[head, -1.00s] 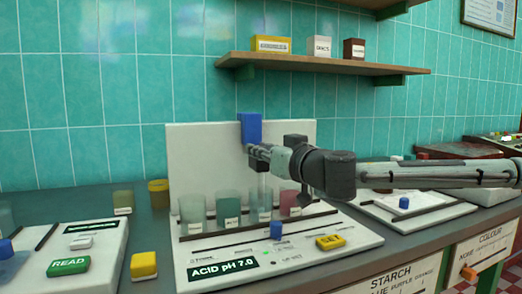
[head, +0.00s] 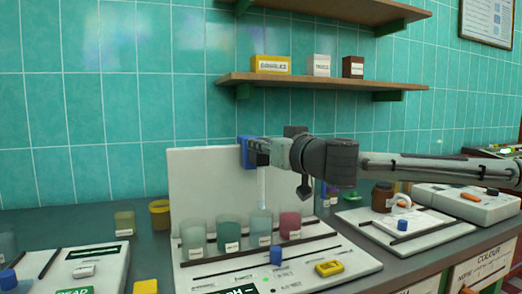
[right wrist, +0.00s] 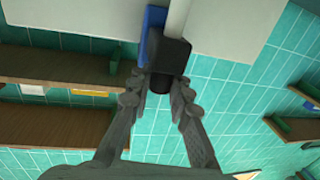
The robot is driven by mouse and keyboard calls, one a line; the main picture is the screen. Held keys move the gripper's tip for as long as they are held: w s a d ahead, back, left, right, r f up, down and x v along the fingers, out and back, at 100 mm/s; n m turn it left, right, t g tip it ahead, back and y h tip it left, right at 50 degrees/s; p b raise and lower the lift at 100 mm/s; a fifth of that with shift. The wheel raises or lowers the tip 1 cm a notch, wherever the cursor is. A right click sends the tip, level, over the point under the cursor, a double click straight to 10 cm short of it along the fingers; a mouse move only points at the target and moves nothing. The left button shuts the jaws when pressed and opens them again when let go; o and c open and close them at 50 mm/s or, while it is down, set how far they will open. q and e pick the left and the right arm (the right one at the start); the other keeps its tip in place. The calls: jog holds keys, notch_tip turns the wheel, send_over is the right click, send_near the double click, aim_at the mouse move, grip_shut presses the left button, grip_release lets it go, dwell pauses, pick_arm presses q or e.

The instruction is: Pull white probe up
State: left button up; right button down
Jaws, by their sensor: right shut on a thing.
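The white probe (head: 262,188) hangs upright in front of the white back panel (head: 205,190). Its lower end is near the rim of the clear bluish beaker (head: 261,228); I cannot tell whether the tip is inside. My right gripper (head: 254,152) is shut on the probe's dark top, beside the blue block (head: 245,150) at the panel's upper edge. In the right wrist view, the fingers (right wrist: 160,92) close on the black head (right wrist: 168,55), with the white shaft (right wrist: 178,18) beyond it. My left gripper is not in view.
A grey-green beaker (head: 193,238), a teal one (head: 228,232) and a pink one (head: 290,224) stand along the rack. A yellow button (head: 329,268) and blue knob (head: 276,255) are on the base. A wooden shelf (head: 330,83) with small boxes is above.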

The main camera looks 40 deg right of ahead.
jog(key=c, duration=1.4)
grip_release()
jog(key=shift+r, duration=0.1)
jog(key=shift+o, duration=0.2)
jog(key=shift+s+d, duration=0.25)
jog(key=shift+s, duration=0.55)
jog(key=s+a, duration=0.1)
jog(key=s, duration=0.5)
